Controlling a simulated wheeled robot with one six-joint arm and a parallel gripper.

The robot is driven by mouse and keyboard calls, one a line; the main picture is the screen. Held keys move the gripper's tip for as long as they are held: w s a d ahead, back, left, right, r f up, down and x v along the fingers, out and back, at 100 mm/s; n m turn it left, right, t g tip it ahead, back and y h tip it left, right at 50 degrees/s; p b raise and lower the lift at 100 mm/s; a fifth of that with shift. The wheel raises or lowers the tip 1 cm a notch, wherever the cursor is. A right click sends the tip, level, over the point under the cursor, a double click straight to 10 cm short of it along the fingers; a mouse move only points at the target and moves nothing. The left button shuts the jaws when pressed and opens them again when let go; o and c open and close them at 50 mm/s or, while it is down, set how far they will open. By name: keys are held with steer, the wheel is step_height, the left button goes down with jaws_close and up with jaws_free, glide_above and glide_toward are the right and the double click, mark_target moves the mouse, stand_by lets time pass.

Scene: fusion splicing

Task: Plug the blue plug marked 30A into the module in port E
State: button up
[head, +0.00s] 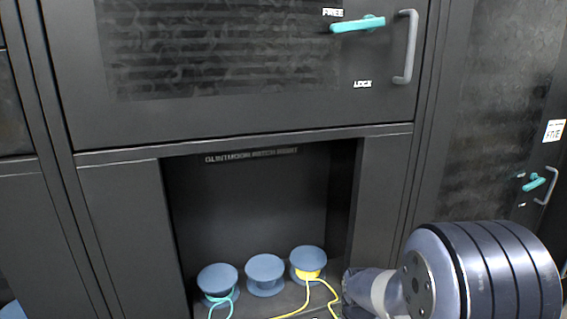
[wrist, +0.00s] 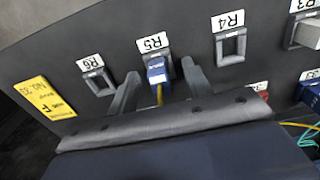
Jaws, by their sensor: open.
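In the wrist view a blue plug (wrist: 156,72) with a yellow cable sits at the socket labelled R5 on a dark panel. Any marking on the plug is too small to read. My gripper (wrist: 160,70) is open, with one finger on each side of this plug. I cannot tell whether the fingers touch it. The plug's lower end and cable run behind the gripper body. No port marked E can be made out in either view. In the head view my gripper's fingers cannot be made out.
Sockets R6 (wrist: 98,83) and R4 (wrist: 230,46) look empty; R3 (wrist: 305,32) holds a pale plug. Red and blue parts and loose cables lie at right. Three blue spools (head: 265,274) stand in a recess below a cabinet door (head: 230,60).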

stand_by(0.7)
jaws_close()
stand_by(0.3)
steer(key=shift+r, duration=0.1)
steer(key=shift+r+p, duration=2.35)
steer(key=shift+r, duration=0.6)
steer(key=shift+f, duration=0.1)
